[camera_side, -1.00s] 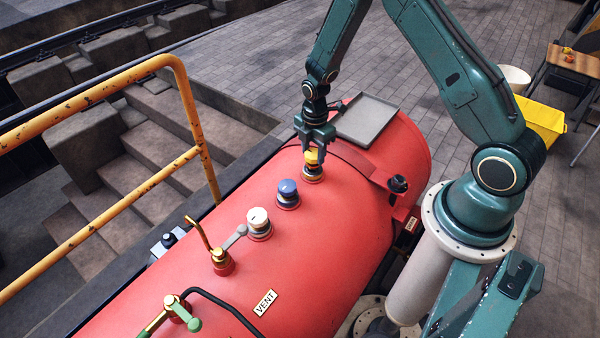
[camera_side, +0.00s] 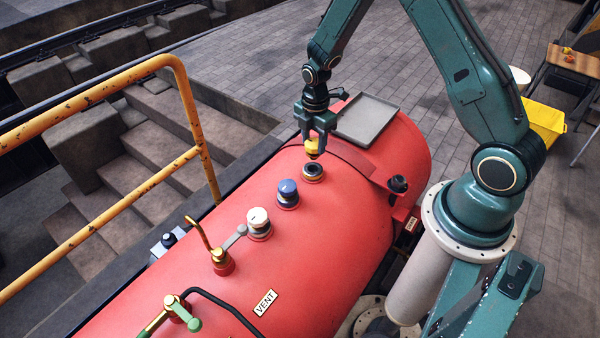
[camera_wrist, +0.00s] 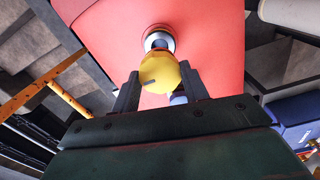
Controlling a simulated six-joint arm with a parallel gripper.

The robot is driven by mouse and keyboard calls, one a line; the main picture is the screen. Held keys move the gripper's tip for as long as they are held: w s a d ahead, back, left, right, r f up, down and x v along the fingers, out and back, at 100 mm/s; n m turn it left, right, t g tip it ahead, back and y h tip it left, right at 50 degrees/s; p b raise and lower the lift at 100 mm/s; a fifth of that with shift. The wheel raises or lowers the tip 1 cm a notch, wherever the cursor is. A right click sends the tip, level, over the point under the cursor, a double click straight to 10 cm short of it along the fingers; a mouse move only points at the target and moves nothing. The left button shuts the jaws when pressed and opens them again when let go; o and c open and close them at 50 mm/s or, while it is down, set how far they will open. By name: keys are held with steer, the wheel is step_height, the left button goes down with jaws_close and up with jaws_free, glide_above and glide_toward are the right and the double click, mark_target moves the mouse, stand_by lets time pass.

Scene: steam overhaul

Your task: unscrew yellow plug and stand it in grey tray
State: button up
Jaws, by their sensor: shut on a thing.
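My gripper (camera_side: 313,138) is shut on the yellow plug (camera_side: 312,147) and holds it just above its open socket (camera_side: 313,172) on the red boiler. A dark tip of the plug points down toward the socket, with a small gap between. In the wrist view the yellow plug (camera_wrist: 160,72) sits between the two fingers of my gripper (camera_wrist: 158,85), with the socket ring (camera_wrist: 159,38) behind it. The grey tray (camera_side: 367,119) lies on the far end of the boiler, right of and behind my gripper, and looks empty.
A blue plug (camera_side: 288,193) and a white plug (camera_side: 258,223) stand in line on the boiler (camera_side: 335,230). A brass pipe (camera_side: 199,233) and a brass valve (camera_side: 173,308) are nearer. A black knob (camera_side: 398,184) sits at the right side. A yellow railing (camera_side: 190,110) runs at left.

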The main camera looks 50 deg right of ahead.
steer(key=d+m, duration=0.6)
steer(key=d, duration=2.3)
steer(key=shift+d, duration=0.3)
steer(key=shift+f, duration=0.2)
steer(key=shift+f, duration=2.4)
steer(key=shift+f, duration=0.35)
steer(key=o, duration=1.3)
